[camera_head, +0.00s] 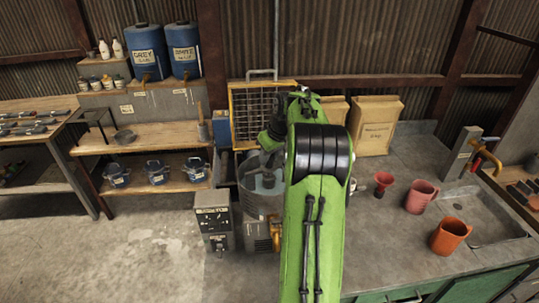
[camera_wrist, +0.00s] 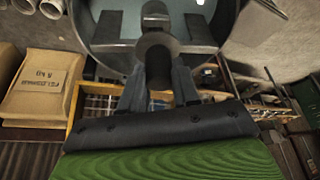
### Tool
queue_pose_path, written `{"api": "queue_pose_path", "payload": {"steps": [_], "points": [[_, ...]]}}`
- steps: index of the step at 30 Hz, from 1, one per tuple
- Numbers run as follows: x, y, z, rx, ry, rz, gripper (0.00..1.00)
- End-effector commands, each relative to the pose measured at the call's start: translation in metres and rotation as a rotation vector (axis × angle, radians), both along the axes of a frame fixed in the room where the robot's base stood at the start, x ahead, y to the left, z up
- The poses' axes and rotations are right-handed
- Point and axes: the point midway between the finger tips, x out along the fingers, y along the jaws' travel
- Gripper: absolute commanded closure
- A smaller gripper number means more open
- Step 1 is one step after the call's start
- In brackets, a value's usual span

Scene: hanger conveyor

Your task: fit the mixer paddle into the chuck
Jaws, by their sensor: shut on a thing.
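My gripper (camera_wrist: 157,88) is shut on the dark round shaft of the mixer paddle (camera_wrist: 158,48), which shows between the two fingers in the wrist view. Its flat dark crosspieces spread out beyond the shaft, above or inside a round grey drum (camera_wrist: 97,43); I cannot tell how deep they are. In the head view the drum (camera_head: 262,203) stands left of my green arm, and the arm hides part of it. My gripper (camera_head: 268,152) is partly hidden there behind the wrist, over the drum. I cannot make out the chuck in either view.
A grey control box (camera_head: 214,226) stands left of the drum. A yellow-framed grille (camera_head: 240,112) and paper sacks (camera_head: 376,126) stand behind. The left floor is clear.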

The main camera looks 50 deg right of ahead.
Motion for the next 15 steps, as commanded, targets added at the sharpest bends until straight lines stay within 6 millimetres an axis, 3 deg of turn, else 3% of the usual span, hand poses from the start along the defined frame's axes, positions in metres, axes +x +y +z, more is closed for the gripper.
{"api": "queue_pose_path", "payload": {"steps": [15], "points": [[0.0004, 0.0000, -0.0076, -0.002, -0.002, 0.001, 0.96]]}}
